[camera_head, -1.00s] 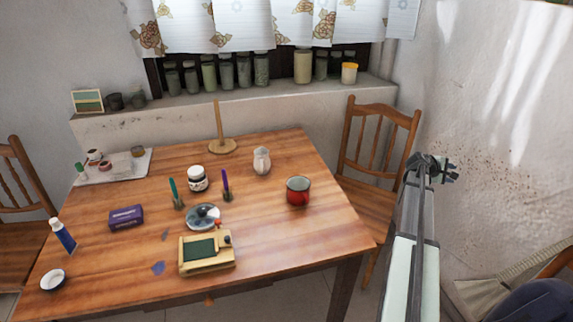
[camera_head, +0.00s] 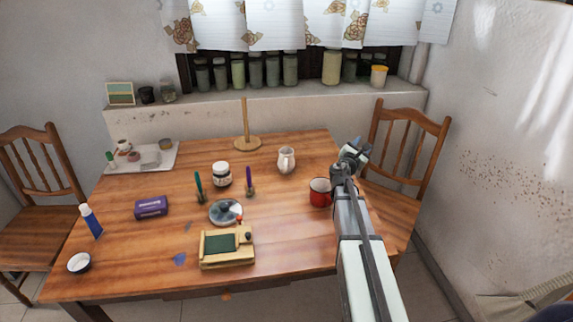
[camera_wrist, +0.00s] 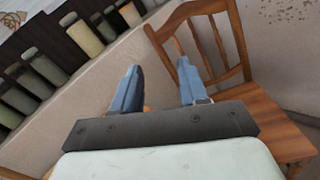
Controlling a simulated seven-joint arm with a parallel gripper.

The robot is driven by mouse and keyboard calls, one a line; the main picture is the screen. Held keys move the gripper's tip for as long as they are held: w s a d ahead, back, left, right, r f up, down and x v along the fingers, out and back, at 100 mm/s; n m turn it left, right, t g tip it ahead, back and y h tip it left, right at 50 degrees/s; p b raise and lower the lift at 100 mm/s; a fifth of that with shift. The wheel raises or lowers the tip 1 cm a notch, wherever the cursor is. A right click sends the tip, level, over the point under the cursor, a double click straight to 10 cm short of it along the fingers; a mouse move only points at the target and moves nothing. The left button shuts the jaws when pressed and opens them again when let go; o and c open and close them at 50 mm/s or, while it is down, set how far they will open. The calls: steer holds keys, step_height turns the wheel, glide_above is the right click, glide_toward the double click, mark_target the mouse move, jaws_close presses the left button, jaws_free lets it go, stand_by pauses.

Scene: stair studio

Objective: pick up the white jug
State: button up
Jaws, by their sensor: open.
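The white jug (camera_head: 286,160) stands upright near the back right of the wooden table (camera_head: 130,262), with its handle on the right side. My gripper (camera_head: 358,147) is to the right of the jug and apart from it, near the table's right edge and the chair. In the wrist view my gripper (camera_wrist: 158,85) has its two blue fingers spread with nothing held between them. The jug does not show in the wrist view.
A red mug (camera_head: 320,192) stands just left of my arm. A wooden stand with an upright rod (camera_head: 245,130) is left of the jug. A wooden chair (camera_head: 405,150) stands at the right. Jars (camera_head: 272,70) line the sill behind.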

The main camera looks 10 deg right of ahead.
steer(key=s+a+f+n+t+y, duration=0.1)
steer(key=a+f+n+y, duration=0.15)
steer(key=a, duration=0.75)
steer(key=s+a+f+n+t+y, duration=0.15)
steer(key=a+n+y, duration=0.25)
steer(key=a, duration=0.5)
steer(key=a+f+n+t+y, duration=0.1)
steer(key=a+n+t+y, duration=0.2)
steer(key=a, duration=0.7)
steer(key=g, duration=0.1)
glide_toward(286, 164)
steer(key=f, duration=0.1)
steer(key=w+f, duration=0.1)
steer(key=f, duration=0.1)
steer(key=shift+w+a+f+n+h, duration=0.1)
steer(key=shift+w+f+n+h, duration=0.05)
steer(key=shift+f+n+h, duration=0.15)
steer(key=shift+w+d+r, duration=0.1)
steer(key=shift+w+d, duration=0.15)
steer(key=shift+w, duration=1)
steer(key=shift+w+d+f, duration=0.1)
steer(key=shift+w+d, duration=0.1)
steer(key=shift+w, duration=1)
steer(key=shift+w+d+r, duration=0.1)
steer(key=shift+w+d, duration=0.15)
steer(key=shift+w, duration=1)
steer(key=shift+c, duration=0.3)
jaws_close()
